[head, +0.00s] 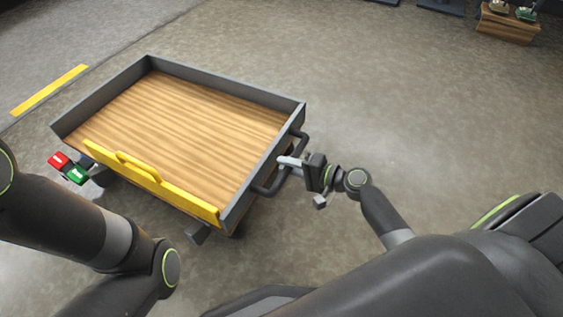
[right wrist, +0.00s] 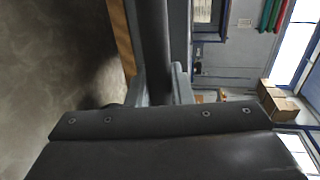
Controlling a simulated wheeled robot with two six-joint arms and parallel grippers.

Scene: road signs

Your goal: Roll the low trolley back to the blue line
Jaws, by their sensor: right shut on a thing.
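The low trolley (head: 190,212) has a wooden bed, grey walls and a yellow front flap (head: 150,180) with a handle. It stands at left centre in the head view, its bed empty. My right gripper (head: 291,163) is at its right end, shut on the dark trolley handle (head: 265,190). In the right wrist view the dark handle bar (right wrist: 153,45) runs between the two fingers, beside the wooden edge (right wrist: 121,38). My left arm enters from the left, but its gripper is out of frame. No blue line shows on the floor.
Red (head: 59,161) and green (head: 76,175) pedals stick out at the trolley's left end. A yellow floor stripe (head: 48,90) lies beyond it at upper left. A wooden box (head: 507,24) stands at the far upper right. The floor right of the trolley is clear.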

